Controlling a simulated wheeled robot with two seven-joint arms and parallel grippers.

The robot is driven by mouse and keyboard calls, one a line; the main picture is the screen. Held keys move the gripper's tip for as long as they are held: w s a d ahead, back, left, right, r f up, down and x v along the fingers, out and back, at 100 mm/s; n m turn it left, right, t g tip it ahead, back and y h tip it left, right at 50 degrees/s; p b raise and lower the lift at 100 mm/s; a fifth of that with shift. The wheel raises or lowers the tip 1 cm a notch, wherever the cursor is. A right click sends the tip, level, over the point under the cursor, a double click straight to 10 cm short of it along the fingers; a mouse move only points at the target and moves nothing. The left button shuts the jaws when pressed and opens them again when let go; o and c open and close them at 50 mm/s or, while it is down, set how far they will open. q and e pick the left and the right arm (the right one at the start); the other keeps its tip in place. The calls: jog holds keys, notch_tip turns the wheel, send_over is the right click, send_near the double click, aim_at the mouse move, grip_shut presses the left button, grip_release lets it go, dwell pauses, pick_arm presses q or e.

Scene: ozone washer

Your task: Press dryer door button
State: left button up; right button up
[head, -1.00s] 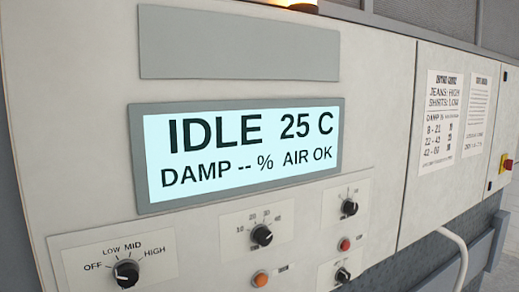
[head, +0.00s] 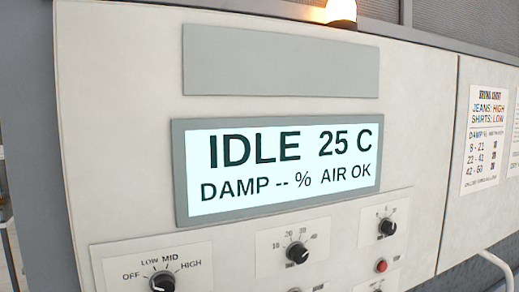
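The dryer's control panel (head: 225,250) fills the lower part of the head view. Its lit display (head: 281,165) reads IDLE 25 C, DAMP -- %, AIR OK. A red button (head: 381,265) sits below the right-hand knob (head: 387,227). The labels beside both buttons are too small to read, so I cannot tell which is the door button. A black knob (head: 162,281) marked OFF, LOW, MID, HIGH is at lower left, and another knob (head: 297,252) is in the middle. Neither gripper is in view.
A blank grey plate (head: 280,60) is above the display. A glowing amber lamp (head: 327,15) stands on top of the machine. A drying chart (head: 484,140) hangs on the right panel. A pale pipe (head: 497,264) shows at lower right.

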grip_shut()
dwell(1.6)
